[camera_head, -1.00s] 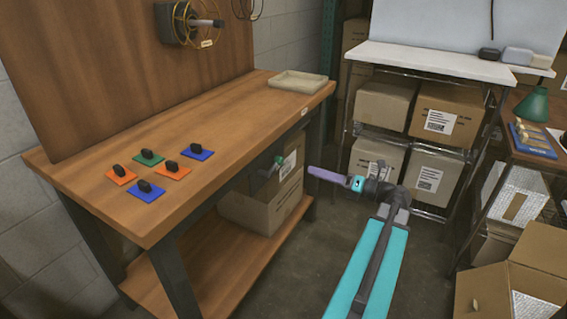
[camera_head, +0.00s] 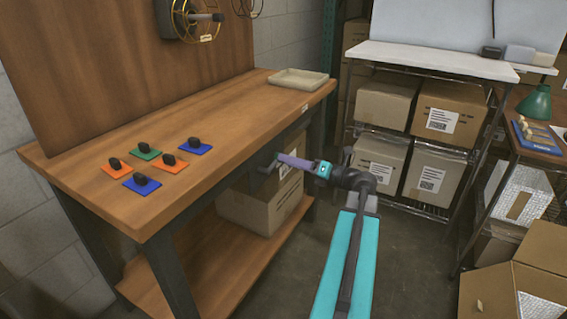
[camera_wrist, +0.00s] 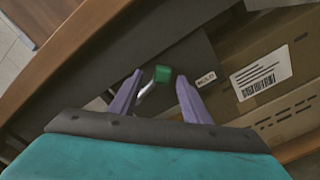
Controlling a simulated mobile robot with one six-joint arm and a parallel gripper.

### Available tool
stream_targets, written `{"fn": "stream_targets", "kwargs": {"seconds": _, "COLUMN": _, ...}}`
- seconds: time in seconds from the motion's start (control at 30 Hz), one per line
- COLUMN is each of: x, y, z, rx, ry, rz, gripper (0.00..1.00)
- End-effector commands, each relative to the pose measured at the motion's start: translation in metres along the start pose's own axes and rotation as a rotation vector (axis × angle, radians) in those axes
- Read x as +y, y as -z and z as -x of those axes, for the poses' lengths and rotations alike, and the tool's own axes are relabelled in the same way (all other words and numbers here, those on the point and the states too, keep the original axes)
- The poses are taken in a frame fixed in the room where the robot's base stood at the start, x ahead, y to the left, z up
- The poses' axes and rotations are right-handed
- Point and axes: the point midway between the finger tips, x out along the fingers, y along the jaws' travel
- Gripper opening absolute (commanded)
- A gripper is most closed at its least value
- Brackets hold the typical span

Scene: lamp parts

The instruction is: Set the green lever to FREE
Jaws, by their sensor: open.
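The green lever shows in the wrist view as a green knob (camera_wrist: 162,74) on a pale metal rod, mounted at the dark panel under the bench top. A small white label (camera_wrist: 206,79) sits to its right; its lettering is too small to read surely. My gripper (camera_wrist: 159,77) is open, with one purple finger on each side of the knob and gaps showing; I cannot tell whether either finger touches it. In the head view, my gripper (camera_head: 281,158) is under the bench's front edge and hides the lever.
The wooden bench (camera_head: 230,115) holds several orange, green and blue plates with black knobs, and a shallow tray (camera_head: 298,79). A cardboard box (camera_head: 262,205) stands on the bench's lower shelf, behind my gripper. Shelving with boxes (camera_head: 440,112) stands at right. Open floor lies between.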

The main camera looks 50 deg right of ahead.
Motion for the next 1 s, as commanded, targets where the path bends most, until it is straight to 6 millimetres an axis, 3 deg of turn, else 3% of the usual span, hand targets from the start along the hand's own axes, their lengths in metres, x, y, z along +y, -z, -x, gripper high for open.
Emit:
{"fn": "stream_targets", "kwargs": {"seconds": 0.23, "x": 0.0, "y": 0.001, "z": -0.024, "rx": 0.001, "ry": -0.001, "rz": 0.001, "gripper": 0.43}}
{"fn": "stream_targets", "kwargs": {"seconds": 0.63, "x": 0.0, "y": 0.0, "z": -0.029, "rx": 0.0, "ry": 0.0, "rz": 0.001, "gripper": 0.43}}
{"fn": "stream_targets", "kwargs": {"seconds": 0.67, "x": 0.0, "y": 0.0, "z": -0.029, "rx": 0.0, "ry": 0.0, "rz": 0.001, "gripper": 0.42}}
{"fn": "stream_targets", "kwargs": {"seconds": 0.9, "x": 0.0, "y": 0.0, "z": -0.029, "rx": 0.001, "ry": 0.0, "rz": 0.001, "gripper": 0.01}}
{"fn": "stream_targets", "kwargs": {"seconds": 1.0, "x": 0.0, "y": 0.0, "z": -0.029, "rx": 0.001, "ry": 0.0, "rz": 0.001, "gripper": 0.0}}
